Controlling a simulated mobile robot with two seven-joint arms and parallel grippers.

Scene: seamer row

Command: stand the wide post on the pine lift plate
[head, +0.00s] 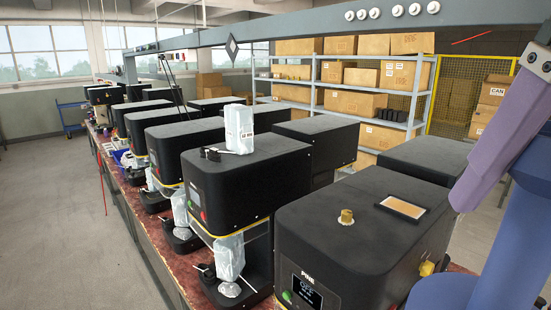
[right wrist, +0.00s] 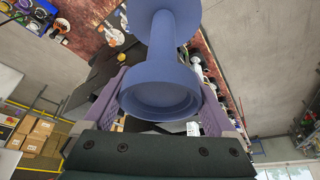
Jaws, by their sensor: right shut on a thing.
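The wide post (right wrist: 160,85) is blue and spool-shaped, with a shaft between two broad flanges. My right gripper (right wrist: 165,92) has purple fingers shut around it, one on each side. In the head view the post (head: 520,225) is large at the lower right, tilted, with one purple finger across it. It is held up in front of the nearest black machine (head: 350,240), whose label seems to read Pine. That machine's lift plate is not seen; its lower part is below the frame edge. My left gripper is not in view.
More black machines run back in a row on the left; the nearest of them has a wrapped white block (head: 239,128) on top. A brass knob (head: 346,217) and a tan framed panel (head: 402,207) are on the near machine. Shelves (head: 345,95) with boxes stand behind.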

